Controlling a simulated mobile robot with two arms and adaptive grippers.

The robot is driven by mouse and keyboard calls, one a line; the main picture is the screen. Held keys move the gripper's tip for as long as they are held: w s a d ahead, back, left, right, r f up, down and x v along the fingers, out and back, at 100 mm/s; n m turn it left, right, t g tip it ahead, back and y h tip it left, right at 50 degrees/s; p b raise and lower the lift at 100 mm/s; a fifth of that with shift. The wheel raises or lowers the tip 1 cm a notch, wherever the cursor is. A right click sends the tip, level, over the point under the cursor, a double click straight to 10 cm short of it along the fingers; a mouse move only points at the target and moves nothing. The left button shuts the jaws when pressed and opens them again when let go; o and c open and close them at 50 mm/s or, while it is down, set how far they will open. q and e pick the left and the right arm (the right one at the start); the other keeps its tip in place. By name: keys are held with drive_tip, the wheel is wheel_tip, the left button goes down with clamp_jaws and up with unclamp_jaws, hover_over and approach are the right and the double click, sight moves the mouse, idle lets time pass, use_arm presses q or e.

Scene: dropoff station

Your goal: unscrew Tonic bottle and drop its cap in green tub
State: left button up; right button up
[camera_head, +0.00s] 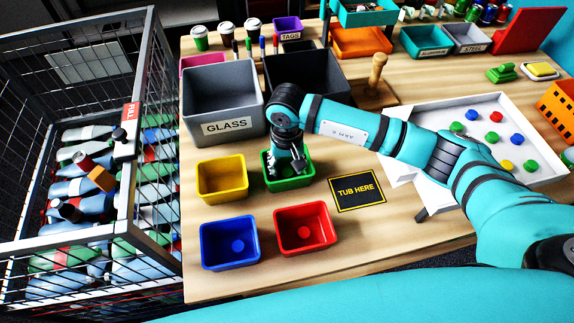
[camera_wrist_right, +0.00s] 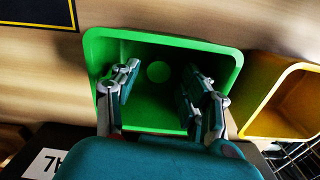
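The green tub (camera_head: 293,184) stands on the table beside the yellow tub, and it fills the middle of the right wrist view (camera_wrist_right: 225,66). My right gripper (camera_head: 286,170) points down into the tub's opening. In the right wrist view its two fingers (camera_wrist_right: 162,72) are spread apart with nothing between them. A round green disc (camera_wrist_right: 158,72) shows on the tub floor; I cannot tell whether it is a cap or part of the tub. I cannot pick out the Tonic bottle in either view. My left gripper is not in view.
Yellow (camera_head: 222,180), blue (camera_head: 230,243) and red (camera_head: 305,229) tubs stand close by. The grey GLASS bin (camera_head: 222,98) is behind. A white tray (camera_head: 415,112) with loose caps lies right. A wire cage (camera_head: 150,60) of bottles stands left. The "TUB HERE" mat (camera_head: 357,191) is bare.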

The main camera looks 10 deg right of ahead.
sight(287, 174)
drive_tip(key=shift+r+p, duration=0.65)
drive_tip(key=shift+p, duration=0.25)
drive_tip(key=shift+w+r, duration=0.1)
drive_tip(key=shift+r, duration=0.25)
wheel_tip(287, 174, up, 11)
drive_tip(key=b, duration=0.4)
drive_tip(key=shift+s, duration=0.2)
